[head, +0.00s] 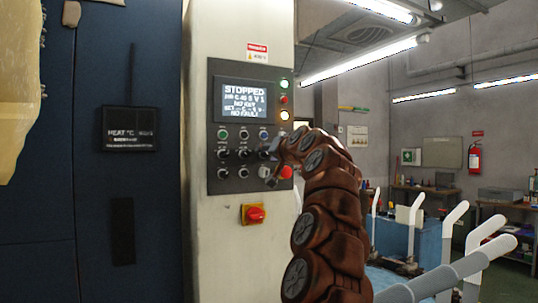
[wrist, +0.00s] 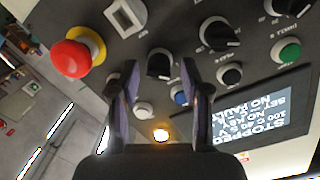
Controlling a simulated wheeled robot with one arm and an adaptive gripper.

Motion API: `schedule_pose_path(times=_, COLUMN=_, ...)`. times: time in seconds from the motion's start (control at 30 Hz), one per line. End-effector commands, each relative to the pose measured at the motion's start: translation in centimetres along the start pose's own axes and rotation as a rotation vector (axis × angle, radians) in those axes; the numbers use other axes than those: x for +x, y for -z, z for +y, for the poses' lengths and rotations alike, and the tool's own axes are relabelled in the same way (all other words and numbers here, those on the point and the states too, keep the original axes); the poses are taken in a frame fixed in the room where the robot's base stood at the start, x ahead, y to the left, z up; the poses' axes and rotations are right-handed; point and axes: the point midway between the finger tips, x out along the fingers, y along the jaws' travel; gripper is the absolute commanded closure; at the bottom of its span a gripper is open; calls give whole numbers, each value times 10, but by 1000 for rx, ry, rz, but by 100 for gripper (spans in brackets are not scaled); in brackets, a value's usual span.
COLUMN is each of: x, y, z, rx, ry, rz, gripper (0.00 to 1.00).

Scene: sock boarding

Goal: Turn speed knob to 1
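A dark control panel (head: 214,110) on a pale column carries a lit screen (head: 246,103) that reads STOPPED, with rows of knobs and buttons below it. My gripper (head: 268,154) is at the panel's right side, over the knob rows. In the wrist view, my gripper (wrist: 160,68) is open, with one finger on each side of a black knob (wrist: 160,66). I cannot tell whether the fingers touch it. Another black knob (wrist: 218,34) is to the right, and one more (wrist: 290,7) is at the top right corner. The small labels are unreadable, so I cannot tell which is the speed knob.
A red emergency button (wrist: 78,56) with a yellow ring is left of the fingers in the wrist view. A grey switch (wrist: 127,16) and a green button (wrist: 289,51) are also close. A red-and-yellow rotary switch (head: 255,214) sits below the panel.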

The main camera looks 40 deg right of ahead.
Motion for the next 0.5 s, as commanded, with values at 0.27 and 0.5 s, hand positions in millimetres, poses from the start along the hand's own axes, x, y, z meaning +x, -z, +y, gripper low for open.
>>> schedule_pose_path(times=0.27, x=0, y=0, z=0, rx=1, ry=-1, rz=-1, gripper=50)
schedule_pose_path(times=0.5, x=-7, y=0, z=0, rx=3, ry=1, rz=-1, gripper=50)
